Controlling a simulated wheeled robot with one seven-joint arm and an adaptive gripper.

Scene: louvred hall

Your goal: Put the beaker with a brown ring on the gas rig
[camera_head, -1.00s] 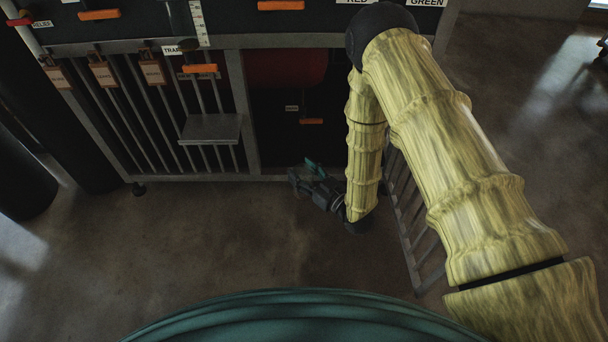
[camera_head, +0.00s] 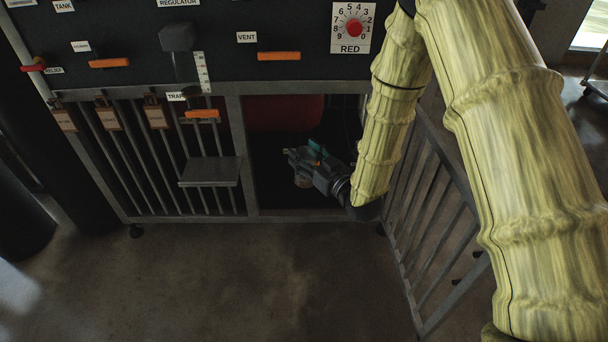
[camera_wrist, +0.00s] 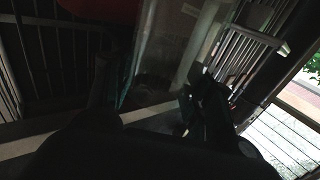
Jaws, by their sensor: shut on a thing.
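My gripper (camera_head: 300,160) is shut on a glass beaker, in front of the rig's open lower bay. Only a small brownish part of the beaker (camera_head: 303,182) shows under the fingers in the head view. In the dark wrist view the clear beaker wall (camera_wrist: 165,45) stands between my gripper's fingers (camera_wrist: 148,92); its ring cannot be made out there. The gas rig (camera_head: 130,75) is a dark panel with orange handles, labels and a red dial (camera_head: 353,27). A small grey shelf (camera_head: 209,171) juts out from its barred front, left of my gripper, below the trap label.
A barred door (camera_head: 440,225) stands open to the right of the bay, close to my arm. A red cylinder (camera_head: 285,113) sits inside the bay. Vertical bars (camera_head: 130,150) close the left bays. The floor in front (camera_head: 250,285) is clear.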

